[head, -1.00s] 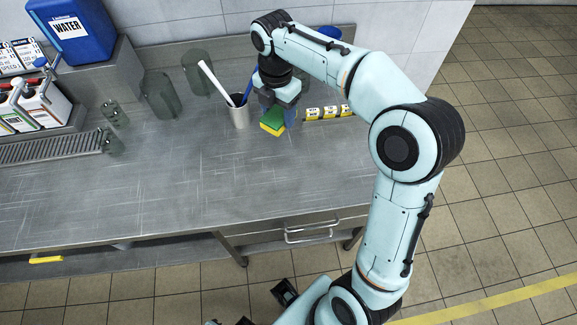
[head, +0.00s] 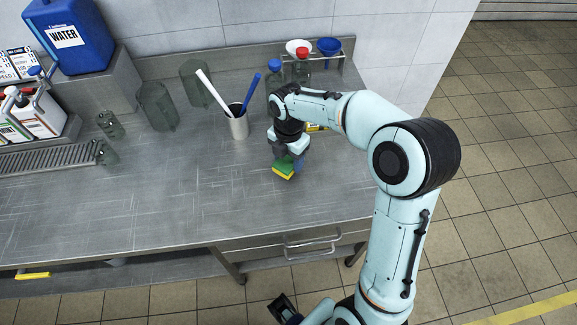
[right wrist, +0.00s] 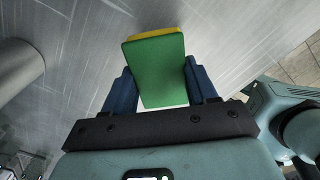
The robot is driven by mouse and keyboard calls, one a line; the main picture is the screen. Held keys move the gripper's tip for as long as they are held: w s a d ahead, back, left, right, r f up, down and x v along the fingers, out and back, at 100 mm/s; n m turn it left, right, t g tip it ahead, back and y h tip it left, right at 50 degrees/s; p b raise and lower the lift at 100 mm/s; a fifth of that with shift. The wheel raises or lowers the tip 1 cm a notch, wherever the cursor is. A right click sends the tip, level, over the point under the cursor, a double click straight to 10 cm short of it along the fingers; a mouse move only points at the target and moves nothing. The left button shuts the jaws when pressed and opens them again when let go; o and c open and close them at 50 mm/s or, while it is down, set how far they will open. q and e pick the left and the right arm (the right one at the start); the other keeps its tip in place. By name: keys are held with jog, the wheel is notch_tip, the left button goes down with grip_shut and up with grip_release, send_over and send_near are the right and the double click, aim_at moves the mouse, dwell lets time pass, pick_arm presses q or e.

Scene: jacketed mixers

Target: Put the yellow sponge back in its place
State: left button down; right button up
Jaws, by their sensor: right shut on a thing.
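The yellow sponge (head: 284,172), with a green scouring side, is in my right gripper (head: 287,160), at or just above the steel bench (head: 150,205); I cannot tell if it touches. In the right wrist view the sponge (right wrist: 155,72) shows its green face, with a yellow edge beyond, between the two blue fingers of the gripper (right wrist: 162,88). A yellow marked strip (head: 317,128) on the bench is mostly hidden behind my right arm. A dark part at the bottom edge of the head view looks like my left gripper (head: 284,308); its jaws are unclear.
A grey cup (head: 238,124) with a white and a blue stick stands left of my right gripper. Glass vessels (head: 158,106) stand farther left. A rack (head: 340,62) with funnels and a red-capped bottle (head: 302,68) is behind. The front of the bench is clear.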

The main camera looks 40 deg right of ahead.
aim_at(289, 166)
jog(key=shift+f, duration=1.95)
jog(key=shift+f+b, duration=0.15)
jog(key=shift+b, duration=0.2)
jog(key=o, duration=1.2)
notch_tip(289, 166, up, 12)
jog(key=shift+r+p, duration=0.25)
jog(key=shift+p, duration=0.75)
